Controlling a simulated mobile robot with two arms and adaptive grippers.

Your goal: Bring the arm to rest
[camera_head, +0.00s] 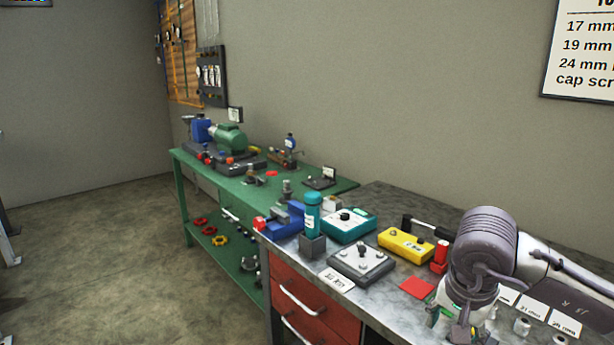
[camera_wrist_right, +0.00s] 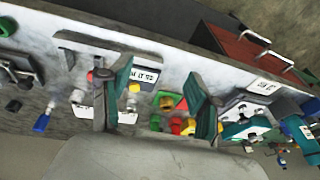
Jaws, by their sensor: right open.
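My right arm (camera_head: 487,245) comes in from the right edge in the head view, bent down over the right part of the grey bench top. In the right wrist view my right gripper (camera_wrist_right: 158,82) is open, its two dark fingers spread apart, with nothing held between them. Bench items show between and beyond the fingers, and the gripper appears above the bench. In the head view the gripper is largely hidden below the wrist, at the lower edge. My left gripper is in neither view.
A green bench (camera_head: 330,187) stands beyond.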

